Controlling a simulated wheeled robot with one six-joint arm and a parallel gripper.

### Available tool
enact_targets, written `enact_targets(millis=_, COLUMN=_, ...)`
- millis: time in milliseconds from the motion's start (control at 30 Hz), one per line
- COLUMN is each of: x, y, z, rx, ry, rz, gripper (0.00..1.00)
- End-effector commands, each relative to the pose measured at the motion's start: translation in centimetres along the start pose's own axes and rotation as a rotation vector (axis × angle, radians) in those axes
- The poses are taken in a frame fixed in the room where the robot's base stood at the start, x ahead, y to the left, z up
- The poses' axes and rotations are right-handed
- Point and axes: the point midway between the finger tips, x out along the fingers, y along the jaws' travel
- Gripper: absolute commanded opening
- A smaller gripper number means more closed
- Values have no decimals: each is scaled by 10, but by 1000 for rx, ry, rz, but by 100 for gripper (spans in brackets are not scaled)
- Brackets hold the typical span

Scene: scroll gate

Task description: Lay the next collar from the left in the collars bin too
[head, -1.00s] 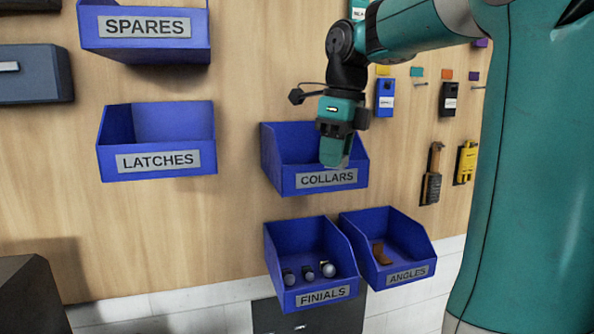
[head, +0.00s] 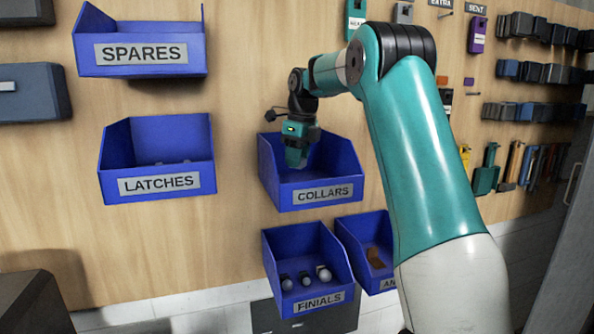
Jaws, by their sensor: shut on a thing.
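The blue collars bin (head: 325,195) hangs on the wooden wall in the middle of the head view, its label facing me. My gripper (head: 296,160) points down over the left, back part of this bin, its tips below the rim line in the picture. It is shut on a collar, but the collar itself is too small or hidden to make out. I cannot tell whether the tips touch the bin floor. No other collar shows clearly in the bin, and part of its inside is hidden behind my gripper.
The latches bin (head: 157,185) hangs to the left with small grey pieces inside, below the spares bin (head: 140,55). The finials bin (head: 320,302), holding round-headed pieces, and the angles bin (head: 362,226), with a brown piece, hang below. My arm covers much of the right.

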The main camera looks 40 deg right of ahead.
Motion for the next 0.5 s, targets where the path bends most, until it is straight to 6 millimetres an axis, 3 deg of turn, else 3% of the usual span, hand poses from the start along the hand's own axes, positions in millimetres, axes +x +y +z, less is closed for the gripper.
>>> enact_targets(millis=367, x=42, y=1, z=-5, rx=0, ry=2, rz=2, gripper=10)
enact_targets(millis=500, x=48, y=-2, z=-3, rx=-1, ry=0, rz=-1, gripper=10)
